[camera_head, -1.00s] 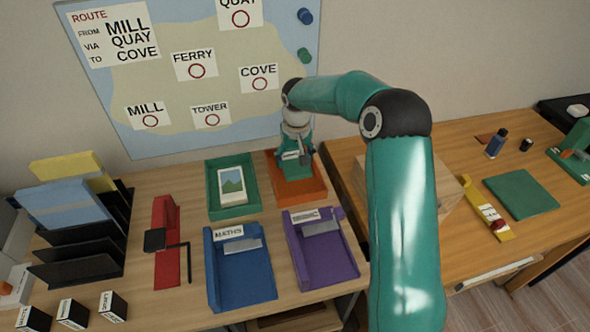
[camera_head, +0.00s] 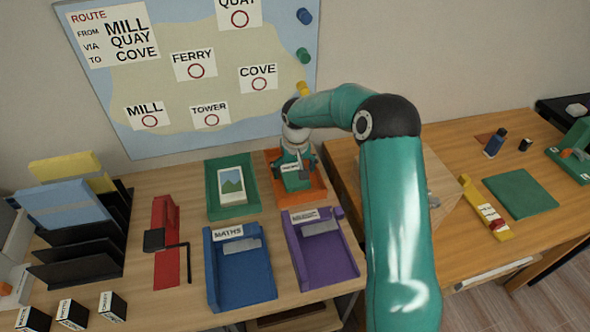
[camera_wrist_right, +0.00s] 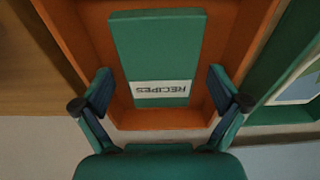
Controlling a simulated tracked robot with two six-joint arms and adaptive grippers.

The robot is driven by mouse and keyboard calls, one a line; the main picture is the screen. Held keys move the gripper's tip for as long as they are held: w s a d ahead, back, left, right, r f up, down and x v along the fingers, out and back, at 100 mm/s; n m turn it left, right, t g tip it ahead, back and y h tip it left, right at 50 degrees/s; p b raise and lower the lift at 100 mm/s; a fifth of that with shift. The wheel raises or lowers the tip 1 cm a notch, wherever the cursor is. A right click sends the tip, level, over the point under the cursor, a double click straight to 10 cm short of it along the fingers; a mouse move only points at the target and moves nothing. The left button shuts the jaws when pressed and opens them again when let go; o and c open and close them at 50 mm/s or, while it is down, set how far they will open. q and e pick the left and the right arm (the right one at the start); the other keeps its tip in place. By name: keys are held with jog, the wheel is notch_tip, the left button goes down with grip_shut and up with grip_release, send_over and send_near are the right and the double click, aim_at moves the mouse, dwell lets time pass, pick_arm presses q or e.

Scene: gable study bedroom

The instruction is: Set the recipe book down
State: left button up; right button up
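The green recipe book (camera_wrist_right: 155,55), with a white "RECIPES" label, lies in the orange tray (camera_wrist_right: 225,70). In the head view the orange tray (camera_head: 318,193) is at the back edge of the desk, and the book (camera_head: 296,181) is partly hidden by my right gripper (camera_head: 297,162). In the right wrist view my right gripper (camera_wrist_right: 160,92) is open, its fingers on either side of the book's label end with a gap on each side. My left gripper is not in view.
A green tray (camera_head: 250,204) with a picture card stands left of the orange one. The blue tray (camera_head: 255,290) and purple tray (camera_head: 330,272) lie in front.

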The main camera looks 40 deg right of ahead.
aim_at(296, 177)
jog(key=shift+r, duration=0.15)
notch_tip(296, 177, up, 12)
jog(key=s, duration=0.1)
jog(key=shift+s+a, duration=0.3)
jog(key=shift+a, duration=0.1)
dwell(0.6)
